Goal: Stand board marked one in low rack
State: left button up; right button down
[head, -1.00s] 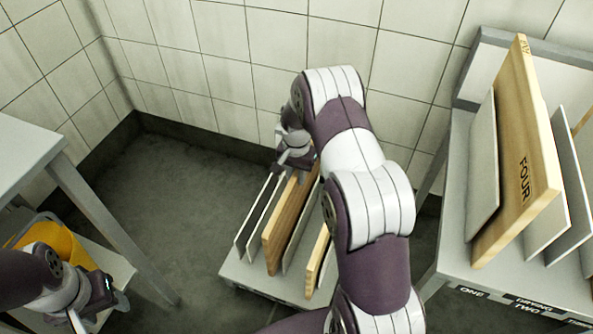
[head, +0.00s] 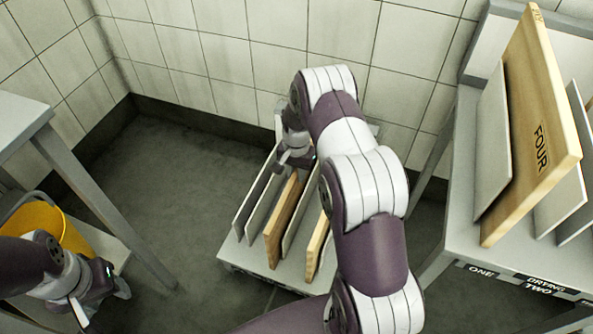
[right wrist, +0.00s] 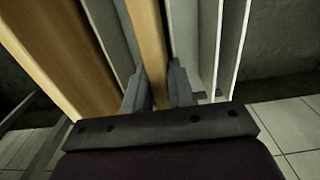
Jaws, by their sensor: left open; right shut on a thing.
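The low rack (head: 232,256) stands on the floor at centre, with thin grey dividers. My right gripper (head: 293,158) is over its far end, shut on a wooden board (head: 282,222). That board stands upright between dividers. The right wrist view shows my right gripper's fingers (right wrist: 157,88) on either side of the held board (right wrist: 149,45). No marking on it is readable, and its lower edge is hard to see. My left gripper (head: 100,292) is open and empty at the lower left, away from the rack.
A second wooden board (head: 317,248) stands in the low rack, right of the held one. A board marked FOUR (head: 535,130) stands in the drying rack on the right table (head: 450,245). A yellow bucket (head: 68,232) sits by the left table (head: 22,118). Bare floor lies between.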

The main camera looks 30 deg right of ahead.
jog(key=shift+r, duration=0.1)
jog(key=c, duration=0.9)
grip_release()
notch_tip(320, 180, up, 13)
jog(key=p, duration=0.6)
jog(key=shift+f, duration=0.2)
